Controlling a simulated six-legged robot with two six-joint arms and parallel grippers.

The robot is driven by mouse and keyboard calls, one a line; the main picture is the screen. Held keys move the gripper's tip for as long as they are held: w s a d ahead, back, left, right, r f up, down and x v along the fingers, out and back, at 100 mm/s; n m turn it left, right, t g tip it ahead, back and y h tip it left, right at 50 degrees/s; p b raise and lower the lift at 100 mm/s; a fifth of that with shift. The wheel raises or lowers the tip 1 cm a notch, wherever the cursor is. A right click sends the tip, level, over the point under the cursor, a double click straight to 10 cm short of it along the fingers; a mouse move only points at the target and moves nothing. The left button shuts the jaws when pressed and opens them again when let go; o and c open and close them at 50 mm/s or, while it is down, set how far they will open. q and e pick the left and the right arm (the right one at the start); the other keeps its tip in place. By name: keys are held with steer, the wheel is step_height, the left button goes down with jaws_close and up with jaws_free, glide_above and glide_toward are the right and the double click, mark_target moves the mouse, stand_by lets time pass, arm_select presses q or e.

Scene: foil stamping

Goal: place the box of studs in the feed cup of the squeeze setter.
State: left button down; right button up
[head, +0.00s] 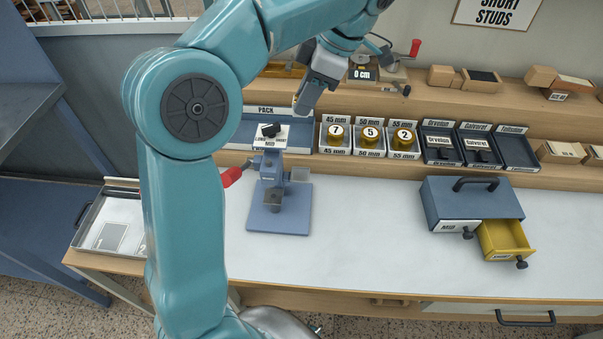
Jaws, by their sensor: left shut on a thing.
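The squeeze setter appears to be the blue-grey bench tool (278,205) with a red handle, standing upright on the white worktop. A small grey cup-like part (300,174) sits at its right side; I cannot see into it. My left gripper (303,108) is above and behind the tool, pointing down, apart from it. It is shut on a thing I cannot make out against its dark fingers. I cannot identify a box of studs for certain. My right gripper is not in view.
A blue drawer cabinet (470,201) stands at the right, its yellow drawer (504,239) pulled out and seemingly empty. Labelled cups (370,137) and dark trays (441,145) line the back. A metal tray (104,226) lies at the left. The worktop (365,215) between tool and cabinet is clear.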

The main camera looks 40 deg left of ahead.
arm_select(q)
step_height(320, 180, down, 14)
steer(key=shift+s+a+r+b, duration=0.1)
steer(key=shift+r+b, duration=0.1)
steer(key=shift+b, duration=0.3)
steer(key=shift+a+f, duration=0.1)
steer(key=shift+f, duration=0.6)
step_height(320, 180, down, 4)
steer(key=c, duration=1.3)
jaws_free()
steer(key=shift+f, duration=0.1)
steer(key=o, duration=0.4)
steer(key=shift+o, duration=0.2)
